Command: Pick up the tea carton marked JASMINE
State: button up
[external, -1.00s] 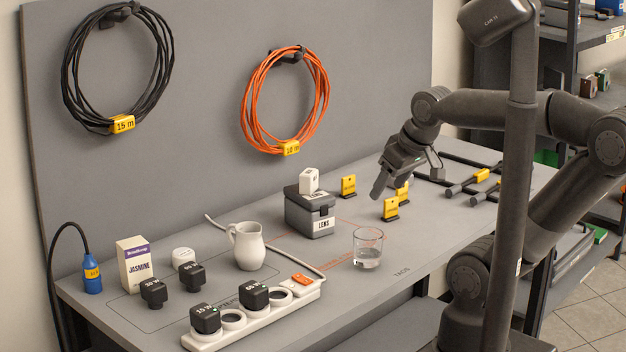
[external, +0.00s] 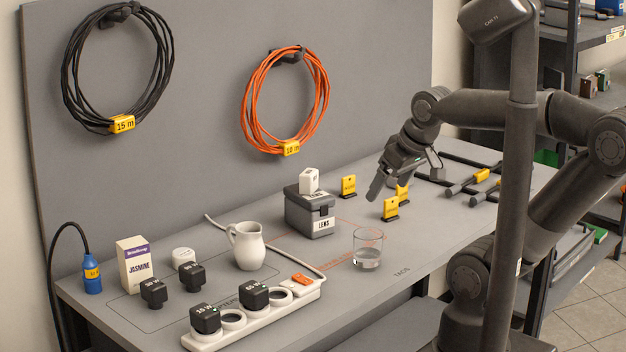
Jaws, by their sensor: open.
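The tea carton marked JASMINE (external: 136,266) stands upright at the left end of the grey table in the external view. It is cream white with a purple band near the top. My gripper (external: 379,186) hangs in the air over the right half of the table, far to the right of the carton. It points down and to the left. Its jaws are open and I see nothing between them.

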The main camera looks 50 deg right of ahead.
jog(key=w+a+r+g, duration=0.1)
jog(key=w+a+r, duration=0.25)
jog(key=w, duration=0.35)
jog(key=w+a+r, duration=0.2)
jog(key=w+r, duration=0.2)
jog(key=w, duration=0.2)
jog(key=m+g, duration=0.2)
jog(key=g, duration=0.3)
send_over(132, 244)
jog(key=f, duration=1.5)
jog(key=shift+s+d+f, duration=0.15)
jog(key=shift+d+f, duration=0.05)
jog(key=shift+a+f, duration=0.3)
jog(key=shift+f, duration=0.35)
notch_tip(132, 244, down, 5)
jog(key=shift+r, duration=0.2)
jog(key=f, duration=0.3)
jog(key=w+f, duration=0.1)
jog(key=f, duration=0.1)
jog(key=shift+d+f, duration=0.3)
jog(key=shift+d, duration=0.05)
jog(key=c, duration=1.1)
